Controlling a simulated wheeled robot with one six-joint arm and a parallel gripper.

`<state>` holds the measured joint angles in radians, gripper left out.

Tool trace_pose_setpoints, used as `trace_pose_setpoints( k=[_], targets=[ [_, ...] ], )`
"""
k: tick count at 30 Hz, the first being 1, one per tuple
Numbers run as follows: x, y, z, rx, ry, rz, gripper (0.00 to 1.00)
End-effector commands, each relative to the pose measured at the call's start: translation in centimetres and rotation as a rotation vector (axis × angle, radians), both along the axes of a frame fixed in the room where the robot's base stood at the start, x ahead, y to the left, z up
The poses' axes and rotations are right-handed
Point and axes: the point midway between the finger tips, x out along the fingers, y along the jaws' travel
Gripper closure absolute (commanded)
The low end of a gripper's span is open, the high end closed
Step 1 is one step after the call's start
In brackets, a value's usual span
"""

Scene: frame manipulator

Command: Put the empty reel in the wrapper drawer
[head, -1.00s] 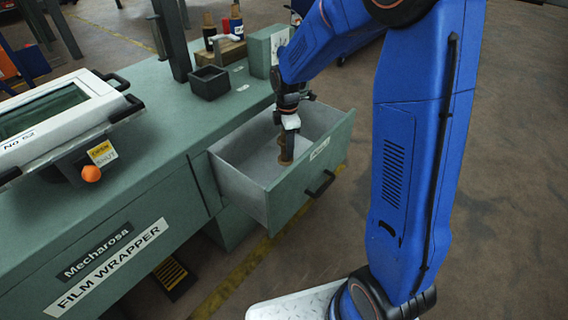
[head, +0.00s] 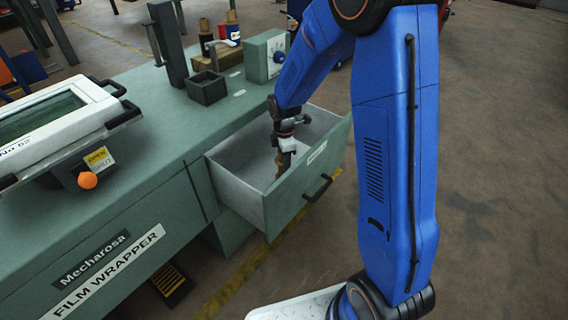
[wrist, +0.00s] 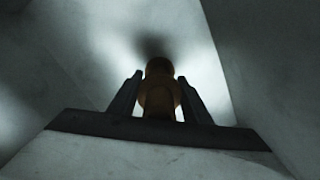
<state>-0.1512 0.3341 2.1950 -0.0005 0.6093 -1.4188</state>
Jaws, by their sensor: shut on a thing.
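The wrapper drawer (head: 235,187) is pulled open from the green film wrapper cabinet (head: 150,225). My gripper (head: 282,155) reaches down inside the drawer, between its walls. It is shut on the brown empty reel (head: 281,163), which shows only in part in the head view. In the wrist view the reel (wrist: 159,92) sits between the two dark fingers of my gripper (wrist: 158,98), with pale drawer surfaces around it. A dark shadow lies just beyond the reel's far end. I cannot tell whether the reel touches the drawer floor.
A dark open box (head: 207,88) stands on the cabinet top, with a grey-green box with a dial (head: 264,56) behind it. Spools (head: 232,27) stand on a wooden block at the back. The white film machine (head: 60,118) with an orange knob (head: 88,180) is at left.

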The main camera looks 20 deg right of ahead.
Motion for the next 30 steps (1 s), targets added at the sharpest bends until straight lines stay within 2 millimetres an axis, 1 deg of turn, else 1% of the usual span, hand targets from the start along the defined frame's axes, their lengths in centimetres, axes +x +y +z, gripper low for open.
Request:
trace_pose_setpoints(
  k=[1,2,3,4,13,17,20,30],
  targets=[
    [0.0,0.0,-0.2,0.000,0.001,0.000,0.78],
    [0.0,0.0,-0.2,0.000,0.001,0.000,0.51],
    [0.0,0.0,-0.1,0.000,0.000,0.000,0.42],
    [0.0,0.0,-0.1,0.000,0.001,0.000,0.37],
    [0.0,0.0,0.0,0.000,0.000,0.000,0.37],
    [0.1,0.0,0.8,0.000,-0.002,0.000,0.37],
    [0.1,0.0,2.1,0.000,-0.003,0.000,0.37],
    [0.1,0.0,8.6,0.001,-0.004,0.000,0.37]
  ],
)
